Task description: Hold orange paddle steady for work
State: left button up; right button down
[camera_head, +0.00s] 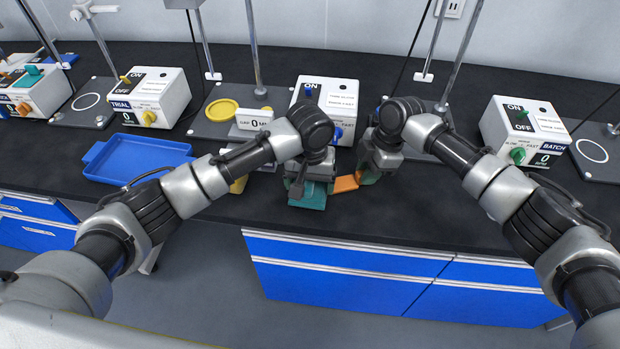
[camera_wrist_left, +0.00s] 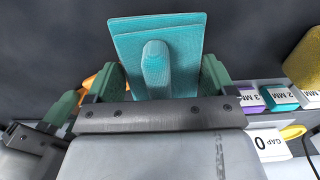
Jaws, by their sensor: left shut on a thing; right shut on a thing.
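My left gripper (camera_head: 308,186) is shut on a teal block (camera_head: 309,200) near the front edge of the black bench. In the left wrist view, the teal block (camera_wrist_left: 190,40) has a flat plate and a raised rounded grip between my green fingers (camera_wrist_left: 160,82). The orange paddle (camera_head: 346,184) lies just right of the teal block, low over the bench. My right gripper (camera_head: 371,174) is shut on its right end. A bit of orange (camera_wrist_left: 97,84) shows behind a left finger in the wrist view. Whether block and paddle touch is unclear.
A white control box (camera_head: 322,96) stands behind my grippers, with a GAP sign (camera_head: 254,119) to its left. In the wrist view, labelled blocks (camera_wrist_left: 280,96) sit beside the sign. A blue tray (camera_head: 135,158) lies left; a BATCH box (camera_head: 524,132) stands right.

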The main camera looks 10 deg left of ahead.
pick_arm(q)
jog(key=shift+d, duration=0.1)
jog(key=shift+w+d, duration=0.4)
jog(key=shift+d, duration=0.5)
jog(key=shift+w+d, duration=0.35)
jog(key=shift+d, duration=0.5)
jog(key=shift+f, duration=0.15)
jog(key=shift+s+a+f, duration=0.1)
jog(key=shift+s+a, duration=0.2)
jog(key=shift+a, duration=0.35)
jog(key=shift+s+a+f, duration=0.15)
jog(key=shift+s+a, duration=0.15)
jog(key=shift+a, duration=0.35)
jog(key=shift+s+a+f, duration=0.1)
jog(key=shift+s+a, duration=0.2)
jog(key=shift+a, duration=0.35)
jog(key=shift+w+d+r, duration=0.1)
jog(key=shift+w+r, duration=0.05)
jog(key=shift+r, duration=3.05)
jog(key=shift+r, duration=0.15)
